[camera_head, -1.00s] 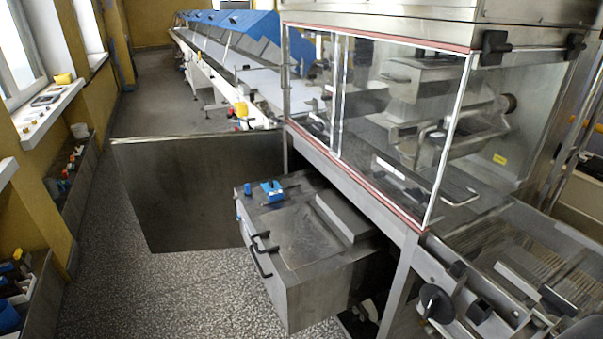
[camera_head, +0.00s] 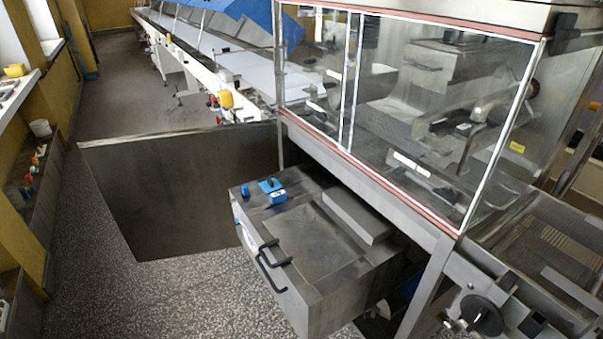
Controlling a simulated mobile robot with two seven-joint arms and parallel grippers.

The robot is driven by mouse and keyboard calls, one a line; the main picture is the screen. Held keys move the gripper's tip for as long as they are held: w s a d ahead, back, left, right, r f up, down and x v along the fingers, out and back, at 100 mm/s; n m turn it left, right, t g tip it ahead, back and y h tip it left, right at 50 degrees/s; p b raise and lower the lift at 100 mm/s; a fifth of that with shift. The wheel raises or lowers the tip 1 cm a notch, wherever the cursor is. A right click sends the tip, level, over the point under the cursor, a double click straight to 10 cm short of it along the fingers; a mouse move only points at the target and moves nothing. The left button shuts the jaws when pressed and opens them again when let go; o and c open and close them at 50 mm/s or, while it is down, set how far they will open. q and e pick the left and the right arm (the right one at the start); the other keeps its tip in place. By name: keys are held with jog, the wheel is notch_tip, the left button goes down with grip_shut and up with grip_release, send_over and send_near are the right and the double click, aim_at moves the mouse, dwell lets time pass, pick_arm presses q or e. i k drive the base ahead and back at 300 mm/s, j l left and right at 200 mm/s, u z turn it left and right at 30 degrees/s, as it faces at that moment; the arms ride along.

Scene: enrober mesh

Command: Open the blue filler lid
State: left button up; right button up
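A steel box (camera_head: 330,262) stands low in the middle, with black handles on its front. On its top, near the back left corner, sit a blue piece (camera_head: 271,186) and, just left of it, a smaller blue knob-like cap (camera_head: 245,190). The blue piece looks like a small lid or clamp; I cannot tell which one is the filler lid or whether it is open. Neither of my grippers is in view.
A glass-sided steel machine (camera_head: 440,110) stands right of the box, its frame overhanging it. A steel panel (camera_head: 185,190) stands behind and left of the box. The speckled floor (camera_head: 150,295) at front left is clear. A long conveyor (camera_head: 215,65) runs behind.

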aim_at(270, 185)
jog(key=i+j+z, duration=0.15)
jog(key=j+z, duration=0.75)
jog(key=j, duration=0.25)
jog(key=i+j+z, duration=0.1)
jog(key=j, duration=0.3)
